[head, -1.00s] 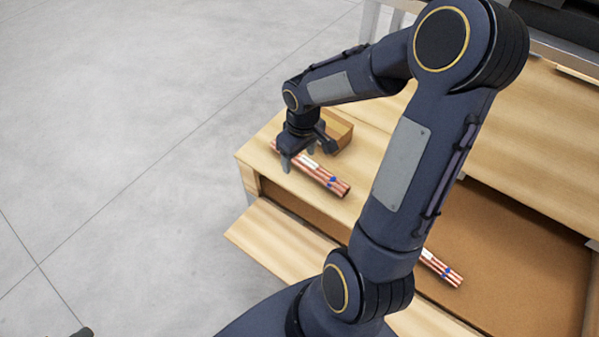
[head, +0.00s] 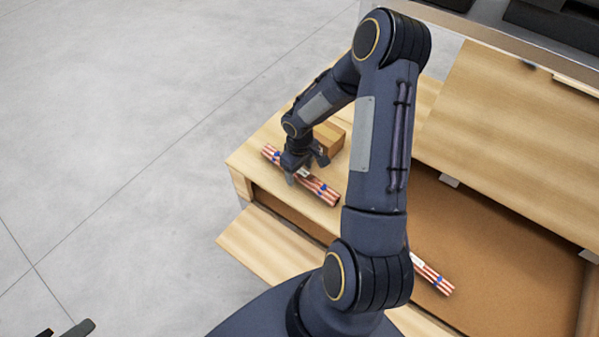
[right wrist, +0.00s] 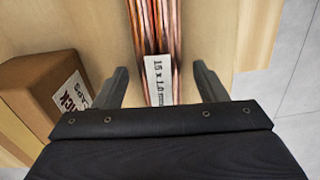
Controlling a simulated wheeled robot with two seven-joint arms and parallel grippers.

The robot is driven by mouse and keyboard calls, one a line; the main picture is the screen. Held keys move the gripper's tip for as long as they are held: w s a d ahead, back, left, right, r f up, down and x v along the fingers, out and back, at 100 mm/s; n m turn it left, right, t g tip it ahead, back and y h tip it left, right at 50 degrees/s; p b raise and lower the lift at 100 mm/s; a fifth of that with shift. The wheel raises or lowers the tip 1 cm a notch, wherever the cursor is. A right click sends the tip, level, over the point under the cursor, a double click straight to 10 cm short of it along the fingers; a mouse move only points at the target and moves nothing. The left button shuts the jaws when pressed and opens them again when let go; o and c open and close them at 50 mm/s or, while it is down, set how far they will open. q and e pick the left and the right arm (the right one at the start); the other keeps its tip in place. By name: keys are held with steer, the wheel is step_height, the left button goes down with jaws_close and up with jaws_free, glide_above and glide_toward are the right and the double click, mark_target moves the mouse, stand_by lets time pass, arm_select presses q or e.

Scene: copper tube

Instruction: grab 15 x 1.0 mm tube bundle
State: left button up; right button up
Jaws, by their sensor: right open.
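A copper tube bundle (head: 322,192) with blue ties lies on the wooden top, and its white label reads "15 x 1.0 mm" in the right wrist view (right wrist: 158,80). My right gripper (head: 296,179) is over the bundle, pointing down. In the right wrist view my right gripper (right wrist: 160,70) is open, one finger on each side of the bundle, with visible gaps. Whether the fingertips reach the wood is unclear. Dark pieces at the bottom left edge look like the tip of my left gripper (head: 66,330), mostly cut off.
A cardboard box (head: 330,138) stands close behind the bundle; it also shows at the left of the right wrist view (right wrist: 40,98). Another copper bundle (head: 434,276) lies lower, in the brown-floored recess (head: 490,255). My right arm hides part of the recess. Grey floor is clear at left.

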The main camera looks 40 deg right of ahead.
jaws_close()
stand_by(0.4)
